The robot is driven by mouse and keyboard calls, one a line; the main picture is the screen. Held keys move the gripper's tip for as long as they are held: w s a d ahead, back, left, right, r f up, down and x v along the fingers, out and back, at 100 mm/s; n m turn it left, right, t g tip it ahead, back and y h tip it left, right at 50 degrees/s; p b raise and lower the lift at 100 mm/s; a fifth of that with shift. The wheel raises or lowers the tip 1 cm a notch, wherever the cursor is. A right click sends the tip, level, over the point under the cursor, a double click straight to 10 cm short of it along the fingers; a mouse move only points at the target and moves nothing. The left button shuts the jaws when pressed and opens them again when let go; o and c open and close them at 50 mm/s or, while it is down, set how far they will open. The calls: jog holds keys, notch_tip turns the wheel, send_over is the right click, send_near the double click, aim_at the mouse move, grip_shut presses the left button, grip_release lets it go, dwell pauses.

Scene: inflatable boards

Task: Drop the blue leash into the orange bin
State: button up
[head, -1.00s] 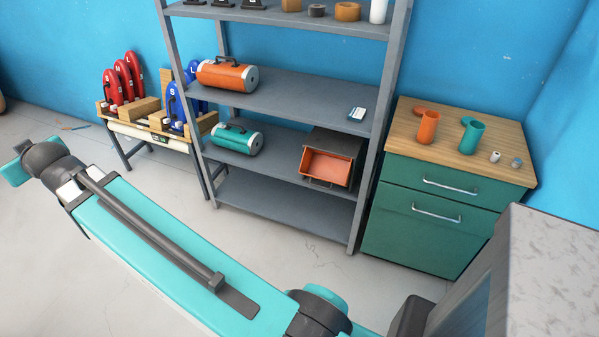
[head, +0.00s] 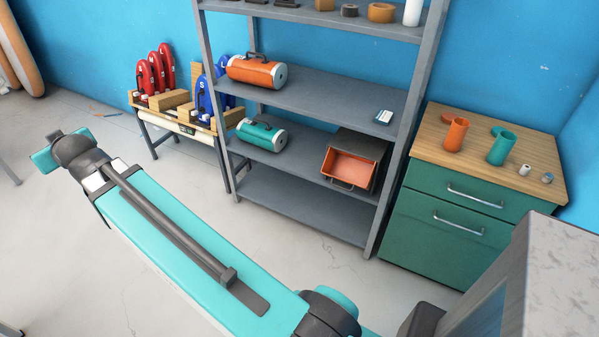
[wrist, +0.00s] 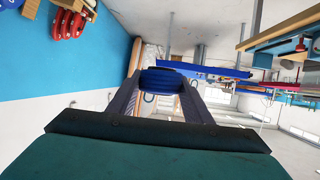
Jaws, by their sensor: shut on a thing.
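My gripper (wrist: 163,92) shows in the wrist view, its two dark fingers shut on the blue leash (wrist: 162,80), a dark blue coiled bundle between the fingertips. The leash is held clear of any surface. The head view shows my teal arm but not clearly the gripper or the leash. An orange open-fronted bin (head: 349,167) sits in a grey housing on a lower rack shelf in the head view, well apart from my arm. No bin shows in the wrist view.
The grey rack (head: 305,97) holds an orange cylinder (head: 255,71) and a teal cylinder (head: 261,135). A low bench (head: 190,131) with red and blue boards stands left of it. The green cabinet (head: 463,200) is at the right. Floor in front of the rack is clear.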

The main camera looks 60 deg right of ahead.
jog(key=s+d+f+m+g+h+b, duration=0.25)
jog(key=s+d+f, duration=0.35)
jog(key=d, duration=0.8)
jog(key=s+d+f+m+g+h+b, duration=0.1)
jog(key=s+d+f+m+h+b, duration=0.3)
jog(key=d+f, duration=0.65)
jog(key=s+d+f+m+g+h+b, duration=0.25)
jog(key=s+d+f+m+h, duration=0.2)
jog(key=d, duration=1.15)
jog(key=s+d+f+m+g+b, duration=0.3)
jog(key=s+d, duration=0.5)
jog(key=s, duration=0.4)
jog(key=s+d+f+m+g+h+b, duration=0.1)
jog(key=s+d+f+m+g+b, duration=0.2)
jog(key=s, duration=0.9)
jog(key=s+d+f+m+g+b, duration=0.3)
jog(key=s+d+f, duration=0.5)
jog(key=s+d, duration=0.3)
jog(key=d+g, duration=0.1)
jog(key=d, duration=0.1)
jog(key=shift+s+d+f+g, duration=0.15)
jog(key=shift+s+d+g, duration=0.15)
jog(key=shift+s, duration=0.1)
jog(key=shift+d, duration=0.15)
jog(key=d+f+p, duration=0.3)
jog(key=d+p, duration=0.3)
jog(key=d, duration=0.5)
jog(key=shift+w+d, duration=0.3)
jog(key=shift+w, duration=0.1)
